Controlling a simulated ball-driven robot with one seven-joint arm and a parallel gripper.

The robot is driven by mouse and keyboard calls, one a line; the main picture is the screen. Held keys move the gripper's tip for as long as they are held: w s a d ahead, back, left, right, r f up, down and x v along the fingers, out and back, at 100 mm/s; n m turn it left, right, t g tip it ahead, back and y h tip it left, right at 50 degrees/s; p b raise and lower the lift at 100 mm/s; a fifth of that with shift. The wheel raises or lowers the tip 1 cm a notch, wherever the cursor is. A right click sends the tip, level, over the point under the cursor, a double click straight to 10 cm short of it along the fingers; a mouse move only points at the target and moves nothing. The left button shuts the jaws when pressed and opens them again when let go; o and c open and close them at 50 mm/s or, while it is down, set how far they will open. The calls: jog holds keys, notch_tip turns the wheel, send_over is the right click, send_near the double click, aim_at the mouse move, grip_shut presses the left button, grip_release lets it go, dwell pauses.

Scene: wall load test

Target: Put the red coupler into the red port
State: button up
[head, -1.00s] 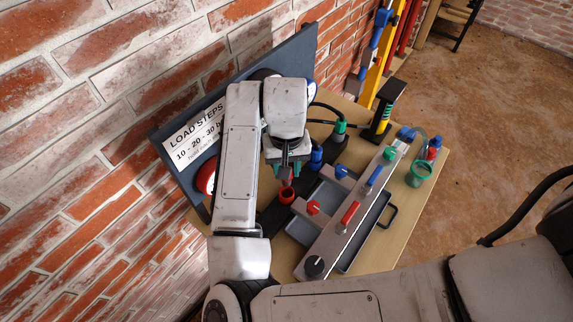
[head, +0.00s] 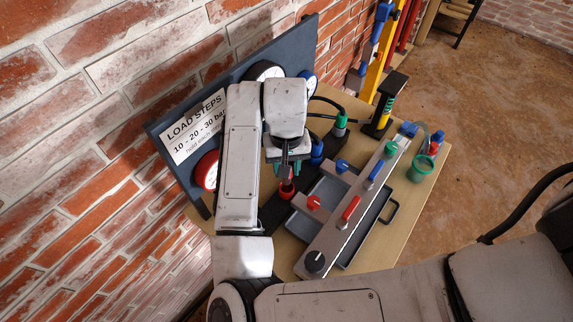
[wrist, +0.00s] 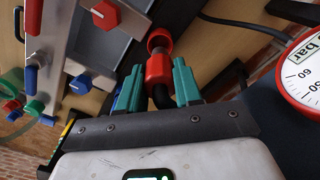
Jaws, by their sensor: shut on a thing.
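My gripper (wrist: 158,72) has teal fingers and is shut on the red coupler (wrist: 158,68), with a black hose (wrist: 162,97) behind it. The red port (wrist: 159,37) is a red ring on a dark block, just beyond the coupler and roughly in line with it. In the head view, my gripper (head: 286,168) is over the red port (head: 286,193), with the coupler's tip at or just above its mouth. I cannot tell whether the coupler is inside the port. My arm hides part of the coupler in the head view.
A valve panel (head: 328,236) with red, blue and green knobs lies right of the port. Blue (head: 317,152) and green (head: 341,122) couplers stand on the same dark block. A gauge board (head: 173,125) stands close behind, with a red gauge (wrist: 309,75) near my gripper.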

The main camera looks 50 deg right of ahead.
jog(key=shift+f+b, duration=1.65)
jog(key=shift+f, duration=1.3)
dwell(2.0)
jog(key=o, duration=1.1)
jog(key=shift+o, duration=0.6)
jog(key=o, duration=0.4)
jog(key=shift+r, duration=0.1)
jog(key=shift+r+p, duration=3.55)
jog(key=shift+r, duration=0.35)
